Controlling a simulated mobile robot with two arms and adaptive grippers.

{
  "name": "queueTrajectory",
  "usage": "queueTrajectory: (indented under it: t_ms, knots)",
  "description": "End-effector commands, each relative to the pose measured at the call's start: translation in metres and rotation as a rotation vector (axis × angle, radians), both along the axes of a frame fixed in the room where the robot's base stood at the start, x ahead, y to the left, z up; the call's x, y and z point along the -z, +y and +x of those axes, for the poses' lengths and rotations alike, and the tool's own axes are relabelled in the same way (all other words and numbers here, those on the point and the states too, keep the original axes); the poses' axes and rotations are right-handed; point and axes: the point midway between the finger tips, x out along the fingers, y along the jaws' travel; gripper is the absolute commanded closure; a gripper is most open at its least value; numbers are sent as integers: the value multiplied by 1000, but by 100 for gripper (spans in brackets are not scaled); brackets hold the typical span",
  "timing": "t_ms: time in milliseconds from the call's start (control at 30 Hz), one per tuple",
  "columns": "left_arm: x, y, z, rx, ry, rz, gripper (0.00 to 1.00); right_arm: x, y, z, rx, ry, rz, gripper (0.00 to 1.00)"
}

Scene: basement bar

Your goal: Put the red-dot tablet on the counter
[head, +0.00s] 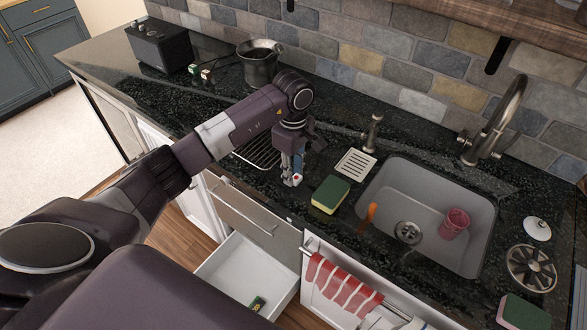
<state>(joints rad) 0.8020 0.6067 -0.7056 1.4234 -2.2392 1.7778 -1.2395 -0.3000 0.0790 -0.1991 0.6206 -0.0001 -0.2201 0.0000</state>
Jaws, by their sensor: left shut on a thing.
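The red-dot tablet (297,179) is a small pale piece with a red spot at my left gripper's fingertips. My left gripper (292,178) is shut on it, pointing down over the front part of the dark stone counter (333,225), left of a sponge. The fingers hide most of the tablet. I cannot tell whether it touches the counter. My right gripper is not in view.
A green and yellow sponge (330,194) lies just right of the gripper, with a white slotted dish (356,165) behind it. The sink (480,215) holds a pink cup (454,223). Below, a drawer (235,268) stands open. Small blocks (206,74) lie farther back.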

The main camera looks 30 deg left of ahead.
Motion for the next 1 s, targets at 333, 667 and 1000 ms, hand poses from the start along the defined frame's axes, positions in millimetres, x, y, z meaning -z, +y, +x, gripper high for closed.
queueTrajectory:
  t_ms: [333,667,1000]
  knots:
    - [3,0,1,0,-3,1,74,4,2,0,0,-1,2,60]
    - [2,0,1,0,-2,0,59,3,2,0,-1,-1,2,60]
    - [-25,1,3,0,-10,2,59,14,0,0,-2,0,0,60]
